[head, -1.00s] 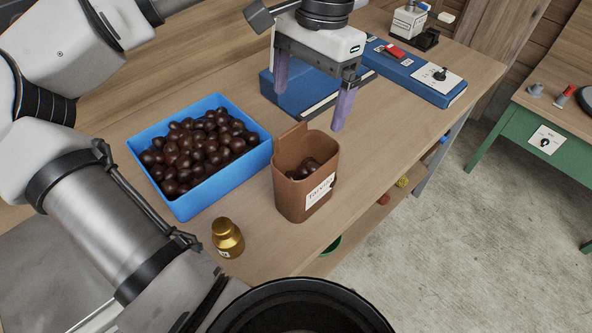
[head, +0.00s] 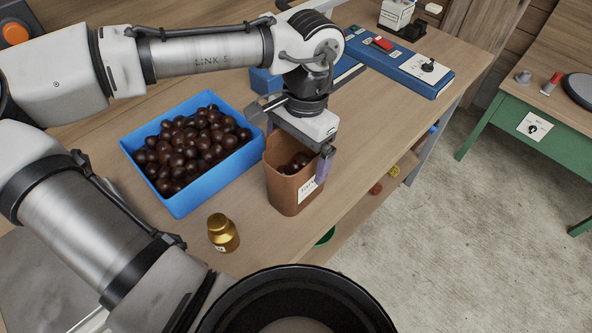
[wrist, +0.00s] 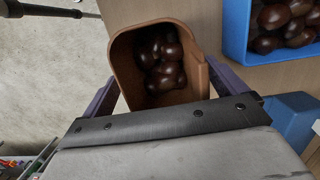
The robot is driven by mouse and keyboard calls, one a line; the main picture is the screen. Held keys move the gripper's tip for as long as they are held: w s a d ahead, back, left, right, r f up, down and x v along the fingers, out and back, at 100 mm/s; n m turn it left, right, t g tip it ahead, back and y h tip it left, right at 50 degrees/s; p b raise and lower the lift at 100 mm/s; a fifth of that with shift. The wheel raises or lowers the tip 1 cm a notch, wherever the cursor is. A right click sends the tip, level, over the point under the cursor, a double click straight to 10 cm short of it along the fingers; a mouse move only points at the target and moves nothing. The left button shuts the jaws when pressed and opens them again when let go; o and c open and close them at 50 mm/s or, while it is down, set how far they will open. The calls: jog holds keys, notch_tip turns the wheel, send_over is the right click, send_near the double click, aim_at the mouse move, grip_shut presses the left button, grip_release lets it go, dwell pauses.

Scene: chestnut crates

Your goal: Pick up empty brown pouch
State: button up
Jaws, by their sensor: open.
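A brown open-topped container (head: 284,190) with a white label stands upright on the wooden bench. It holds several dark chestnuts, so it is not empty; no other brown pouch is in view. My gripper (head: 297,158) is directly over it, pointing down. In the wrist view the container (wrist: 195,93) sits between the two purple fingers of my open gripper (wrist: 160,92), one on each side. In the head view one finger is beside the container's right side; the other is hidden.
A blue crate (head: 180,204) full of chestnuts stands close left of the container. A blue device (head: 405,68) with a red switch lies behind. The bench's edge is close on the right.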

jog(key=shift+f, duration=0.1)
jog(key=shift+c, duration=0.5)
jog(key=c, duration=1.5)
jog(key=shift+c, duration=0.2)
